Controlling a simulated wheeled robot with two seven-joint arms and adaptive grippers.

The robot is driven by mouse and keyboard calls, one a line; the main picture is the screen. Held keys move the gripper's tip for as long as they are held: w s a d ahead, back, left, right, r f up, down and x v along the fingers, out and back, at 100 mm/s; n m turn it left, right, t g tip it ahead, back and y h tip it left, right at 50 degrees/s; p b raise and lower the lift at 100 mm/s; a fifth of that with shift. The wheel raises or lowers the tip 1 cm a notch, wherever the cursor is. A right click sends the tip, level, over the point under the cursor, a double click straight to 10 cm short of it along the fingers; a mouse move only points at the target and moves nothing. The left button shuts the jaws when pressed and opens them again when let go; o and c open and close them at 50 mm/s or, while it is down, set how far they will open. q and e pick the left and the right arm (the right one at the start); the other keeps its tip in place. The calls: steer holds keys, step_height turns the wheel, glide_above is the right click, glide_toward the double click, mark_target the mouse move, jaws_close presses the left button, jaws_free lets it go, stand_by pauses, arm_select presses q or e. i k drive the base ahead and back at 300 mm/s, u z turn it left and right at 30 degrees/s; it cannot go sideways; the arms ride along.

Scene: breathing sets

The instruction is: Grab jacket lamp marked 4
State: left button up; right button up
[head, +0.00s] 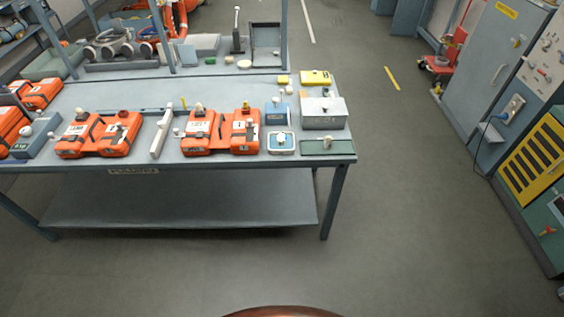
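A grey workbench (227,167) stands ahead with orange twin-pack sets on it. One orange set (100,134) lies left of centre and another orange set (221,131) lies near the middle. Small pale and yellow pieces sit on and around them, too small to identify. I cannot read a 4 on anything or tell which piece is the jacket lamp. A yellow box (315,77) and a smaller yellow block (284,79) lie at the back right of the bench. Neither of my grippers shows in the head view.
Cabinets (500,60) line the right. The floor (420,220) between is clear.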

mark_target(281, 137)
steer(key=z, duration=0.1)
steer(key=k, duration=0.45)
steer(key=u, duration=1.1)
steer(key=i, duration=1.55)
steer(key=z, duration=0.3)
